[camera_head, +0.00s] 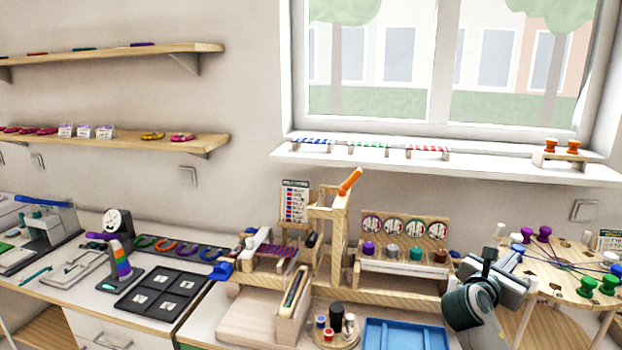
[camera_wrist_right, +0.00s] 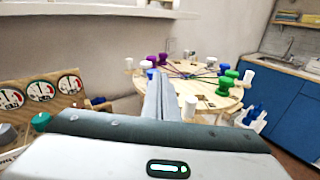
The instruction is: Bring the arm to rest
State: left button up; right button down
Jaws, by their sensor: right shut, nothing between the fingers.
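My right gripper (camera_head: 488,268) shows at the lower right of the head view, raised in front of the round wooden board with spools. In the right wrist view its fingers (camera_wrist_right: 163,98) are closed together with nothing between them. The round board (camera_wrist_right: 215,95) lies beyond the fingertips and carries purple, green, white and blue spools. It also shows in the head view (camera_head: 560,286), partly hidden behind my gripper. My left gripper is not in either view.
A wooden rack with dials (camera_head: 405,226) stands left of my right gripper. A blue tray (camera_head: 405,335) lies on the table below. A dark compartment tray (camera_head: 150,293) is at the left. A windowsill (camera_head: 460,160) and shelves (camera_head: 110,140) line the wall. Blue cabinets (camera_wrist_right: 280,95) stand beyond.

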jog(key=s+a+f+m+g+y, duration=0.1)
jog(key=s+a+f+m+y, duration=0.25)
jog(key=s+f, duration=0.4)
jog(key=s+a+f+m+g+y, duration=0.1)
jog(key=s+a+f+m+y, duration=0.25)
jog(key=f, duration=0.75)
jog(key=s+a+f+m+g+y, duration=0.1)
jog(key=s+a+f+m, duration=0.25)
jog(key=s+f, duration=0.45)
jog(key=s+a+f+m+g+y, duration=0.2)
jog(key=s+a+f+m, duration=0.15)
jog(key=s, duration=0.55)
jog(key=s+a+f+m+g+y, duration=0.1)
jog(key=s+a+f+m+y, duration=0.15)
jog(key=s+a+m, duration=0.4)
jog(key=s+a+f+m+g+y, duration=0.1)
jog(key=s+a+f+m+g, duration=0.2)
jog(key=s, duration=0.8)
notch_tip(320, 180, down, 31)
jog(key=s, duration=0.2)
jog(key=s+d+f, duration=0.2)
jog(key=s+f, duration=0.5)
jog(key=s, duration=0.1)
jog(key=s+d+f+g, duration=0.1)
jog(key=s+f, duration=0.7)
jog(key=s, duration=0.1)
jog(key=shift+d+f+n, duration=0.3)
jog(key=shift+d+n, duration=0.1)
jog(key=shift+n, duration=0.05)
